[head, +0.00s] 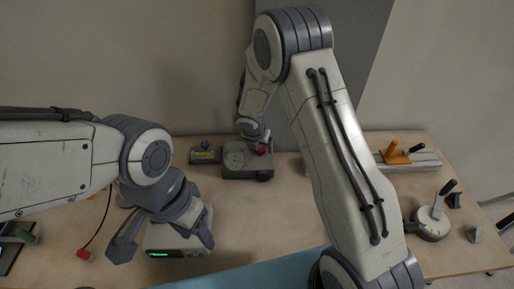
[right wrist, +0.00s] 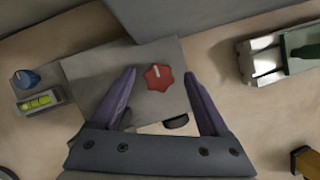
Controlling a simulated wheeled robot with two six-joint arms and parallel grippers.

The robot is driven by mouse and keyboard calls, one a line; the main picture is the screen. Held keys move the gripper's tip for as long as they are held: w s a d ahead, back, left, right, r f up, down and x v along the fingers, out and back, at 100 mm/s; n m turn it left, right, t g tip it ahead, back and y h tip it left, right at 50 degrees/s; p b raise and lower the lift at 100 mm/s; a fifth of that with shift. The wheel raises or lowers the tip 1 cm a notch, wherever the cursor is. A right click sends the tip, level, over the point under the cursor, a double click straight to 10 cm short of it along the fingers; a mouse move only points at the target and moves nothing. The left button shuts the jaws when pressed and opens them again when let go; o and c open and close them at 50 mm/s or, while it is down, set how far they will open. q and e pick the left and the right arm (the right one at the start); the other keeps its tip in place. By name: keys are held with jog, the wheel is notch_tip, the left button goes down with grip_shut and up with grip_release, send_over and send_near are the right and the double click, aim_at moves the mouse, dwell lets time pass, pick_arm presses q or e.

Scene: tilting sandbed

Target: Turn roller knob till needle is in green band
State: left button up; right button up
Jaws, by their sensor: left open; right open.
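A grey box (head: 238,162) stands at the back middle of the table; its top also shows in the right wrist view (right wrist: 105,72). A red lobed knob (right wrist: 158,77) with a pale mark sits on it, mostly hidden in the head view (head: 262,150). My right gripper (right wrist: 159,74) is open above the box, with the knob between its fingertips; contact cannot be told. A dark half-round part (right wrist: 176,122) shows at the box's front edge. I cannot make out a needle or green band. My left gripper (head: 165,241) is open over a white device (head: 172,234) with a green display.
Left of the grey box is a small unit with a blue knob (right wrist: 26,78) and a yellow-green level vial (right wrist: 37,102). At right stand a rail with an orange block (head: 391,152) and a round base with a lever (head: 432,222). A red-ended cable (head: 84,255) lies at left.

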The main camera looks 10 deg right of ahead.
grip_shut()
jog(key=shift+a, duration=0.3)
